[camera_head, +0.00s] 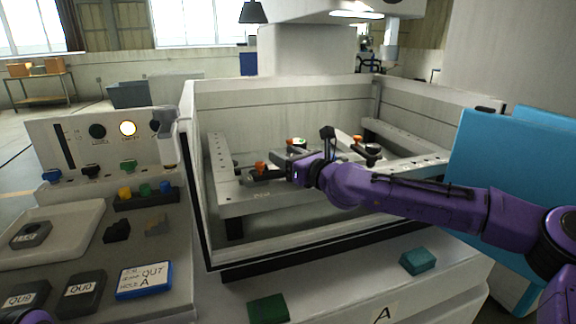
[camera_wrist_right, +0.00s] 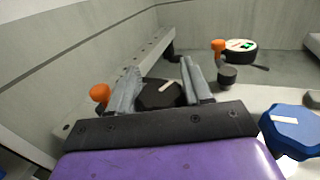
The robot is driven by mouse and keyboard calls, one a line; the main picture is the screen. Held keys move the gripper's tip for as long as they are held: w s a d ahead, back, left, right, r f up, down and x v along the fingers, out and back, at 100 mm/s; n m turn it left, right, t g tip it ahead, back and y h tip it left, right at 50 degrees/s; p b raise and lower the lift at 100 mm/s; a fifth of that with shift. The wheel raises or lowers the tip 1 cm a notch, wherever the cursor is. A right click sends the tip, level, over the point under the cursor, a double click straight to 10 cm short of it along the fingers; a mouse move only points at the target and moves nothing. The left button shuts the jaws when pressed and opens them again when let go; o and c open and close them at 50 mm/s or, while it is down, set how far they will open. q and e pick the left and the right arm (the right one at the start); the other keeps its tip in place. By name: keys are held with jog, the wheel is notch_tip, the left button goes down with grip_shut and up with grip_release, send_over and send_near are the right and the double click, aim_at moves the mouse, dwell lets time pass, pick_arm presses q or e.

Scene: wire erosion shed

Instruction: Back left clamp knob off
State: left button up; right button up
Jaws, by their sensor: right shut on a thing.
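My right gripper (camera_head: 284,164) reaches in from the right over the work tank and points left. In the right wrist view, its two grey fingers (camera_wrist_right: 163,88) stand on either side of a black knob (camera_wrist_right: 160,95) with a pale bar on top, and are shut on it. The fingers partly hide this knob. An orange-topped piece (camera_wrist_right: 100,93) stands just left of the fingers; it shows in the head view (camera_head: 260,166) too. Another black knob (camera_wrist_right: 241,46) with a green mark lies farther off, beside an orange piece (camera_wrist_right: 218,46).
The tank's front wall (camera_head: 320,236) and pale rails (camera_head: 222,165) surround the work area. A blue knob (camera_wrist_right: 292,125) is close to the gripper's right side. A control panel (camera_head: 95,140) and a tray (camera_head: 85,215) stand left. A blue panel (camera_head: 500,165) is at right.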

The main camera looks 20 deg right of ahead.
jog(key=shift+s+a+n+g+y+b, duration=0.1)
jog(key=shift+n+g+y+b, duration=0.25)
jog(key=shift+n+g+y, duration=0.4)
jog(key=shift+a+n+g+y+b, duration=0.1)
jog(key=shift+n+g+y+b, duration=0.35)
jog(key=shift+y, duration=0.6)
jog(key=o, duration=1)
jog(key=shift+c, duration=0.2)
jog(key=p+v, duration=0.2)
jog(key=v, duration=0.8)
jog(key=shift+s+d+f, duration=0.15)
jog(key=shift+s+d, duration=0.05)
